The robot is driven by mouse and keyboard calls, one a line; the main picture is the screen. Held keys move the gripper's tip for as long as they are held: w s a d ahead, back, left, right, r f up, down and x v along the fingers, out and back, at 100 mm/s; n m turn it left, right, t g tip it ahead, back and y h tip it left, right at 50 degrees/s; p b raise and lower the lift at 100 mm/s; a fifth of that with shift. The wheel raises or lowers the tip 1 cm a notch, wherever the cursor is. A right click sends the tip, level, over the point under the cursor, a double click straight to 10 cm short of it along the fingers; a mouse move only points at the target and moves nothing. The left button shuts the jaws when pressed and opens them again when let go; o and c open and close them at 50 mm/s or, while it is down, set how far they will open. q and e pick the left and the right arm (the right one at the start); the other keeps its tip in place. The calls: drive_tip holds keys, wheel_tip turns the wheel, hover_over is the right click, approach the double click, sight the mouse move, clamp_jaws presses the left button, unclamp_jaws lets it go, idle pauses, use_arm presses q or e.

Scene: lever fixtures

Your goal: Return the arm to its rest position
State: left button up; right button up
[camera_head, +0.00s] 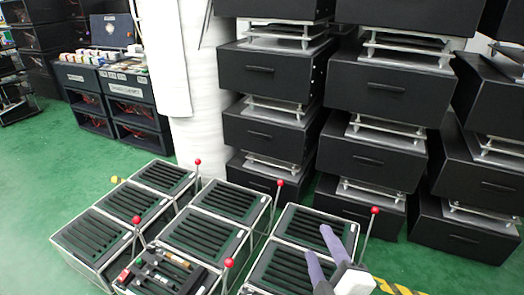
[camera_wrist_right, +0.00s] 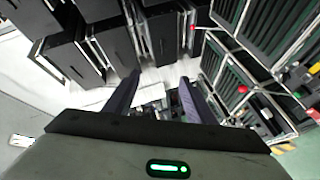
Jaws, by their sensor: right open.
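My right gripper (camera_head: 316,242) is at the lower right of the head view, its two purple-grey fingers apart and nothing between them. It is over the right-hand black slotted box and left of a lever with a red ball (camera_head: 375,210). In the right wrist view its fingers (camera_wrist_right: 158,80) are spread and empty. Other red-ball levers stand at the boxes: a middle one (camera_head: 280,183), a back one (camera_head: 198,162), a left one (camera_head: 136,220) and a front one (camera_head: 229,263). The gripper appears clear of the levers. My left gripper is not in view.
Black slotted boxes (camera_head: 203,236) in metal frames stand in rows on the green floor (camera_head: 60,190). Tall stacks of black drawers (camera_head: 375,90) rise behind them. A white pillar (camera_head: 175,60) and shelf bins (camera_head: 128,90) are at the back left. The floor at left is clear.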

drive_tip(key=s+d+f+m+g+h, duration=0.3)
drive_tip(key=s+d+f+m+g, duration=0.45)
drive_tip(key=s+d+m, duration=0.2)
drive_tip(key=s+f+m+g+y, duration=0.2)
drive_tip(key=s+f+m+g, duration=0.15)
drive_tip(key=s, duration=0.95)
drive_tip(key=w+a+f+t+y, duration=0.35)
drive_tip(key=w+a, duration=0.25)
drive_tip(key=a, duration=0.4)
use_arm(q)
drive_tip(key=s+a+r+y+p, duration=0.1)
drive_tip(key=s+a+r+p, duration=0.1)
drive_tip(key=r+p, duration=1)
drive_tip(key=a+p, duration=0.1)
drive_tip(key=p, duration=0.7)
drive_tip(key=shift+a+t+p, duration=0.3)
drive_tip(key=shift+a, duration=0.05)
use_arm(e)
drive_tip(key=s+d+r, duration=0.1)
drive_tip(key=d+r, duration=0.1)
drive_tip(key=r, duration=0.4)
drive_tip(key=s+d+r+h, duration=0.1)
drive_tip(key=r, duration=0.6)
drive_tip(key=shift+d+n, duration=0.3)
drive_tip(key=shift+d, duration=0.05)
drive_tip(key=shift+s+t+h, duration=0.1)
drive_tip(key=shift+t+h, duration=0.15)
